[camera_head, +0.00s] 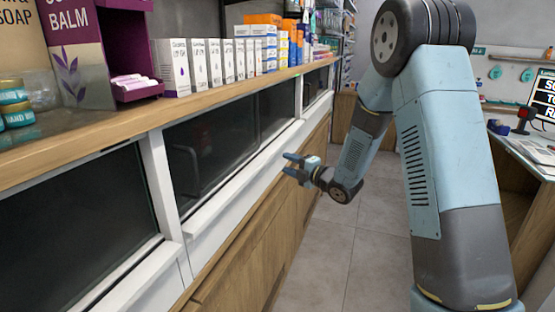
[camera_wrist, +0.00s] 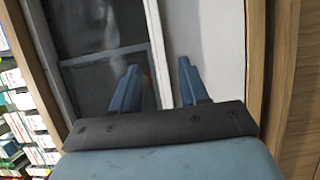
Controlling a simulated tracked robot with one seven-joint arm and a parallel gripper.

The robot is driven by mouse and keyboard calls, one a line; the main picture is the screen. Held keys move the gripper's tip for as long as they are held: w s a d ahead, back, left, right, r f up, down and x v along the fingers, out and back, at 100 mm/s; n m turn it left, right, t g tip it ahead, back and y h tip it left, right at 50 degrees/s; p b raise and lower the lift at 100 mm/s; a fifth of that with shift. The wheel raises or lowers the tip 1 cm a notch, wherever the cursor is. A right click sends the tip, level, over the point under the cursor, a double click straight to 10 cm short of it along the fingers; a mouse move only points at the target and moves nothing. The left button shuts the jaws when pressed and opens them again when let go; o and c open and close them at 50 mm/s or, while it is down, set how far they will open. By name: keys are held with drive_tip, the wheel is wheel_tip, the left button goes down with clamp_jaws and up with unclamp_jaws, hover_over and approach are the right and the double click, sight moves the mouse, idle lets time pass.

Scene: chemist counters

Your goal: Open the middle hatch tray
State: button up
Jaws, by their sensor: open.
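The middle hatch (camera_head: 225,145) is a dark glossy panel set in a white frame under the wooden counter in the head view. A dark curved handle (camera_head: 187,170) shows faintly near its left side. No gap or pulled-out tray shows at the hatch. My gripper (camera_head: 290,165) is in front of the white frame, right of the hatch, and apart from the handle. In the wrist view my gripper (camera_wrist: 160,78) has its two blue fingers spread with nothing between them. A dark panel (camera_wrist: 88,30) and white frame strip (camera_wrist: 156,45) lie beyond them.
Another dark hatch (camera_head: 75,230) is at the near left. The counter (camera_head: 205,98) above holds boxes, jars and a purple balm display (camera_head: 80,50). Wooden cupboard fronts (camera_head: 255,245) lie below. The tiled floor (camera_head: 335,245) is clear. A desk (camera_head: 530,150) stands at the right.

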sight(272, 157)
drive_tip(key=x, duration=0.7)
drive_tip(key=shift+w+a, duration=0.15)
drive_tip(key=shift+c, duration=0.2)
clamp_jaws()
drive_tip(key=shift+f, duration=0.1)
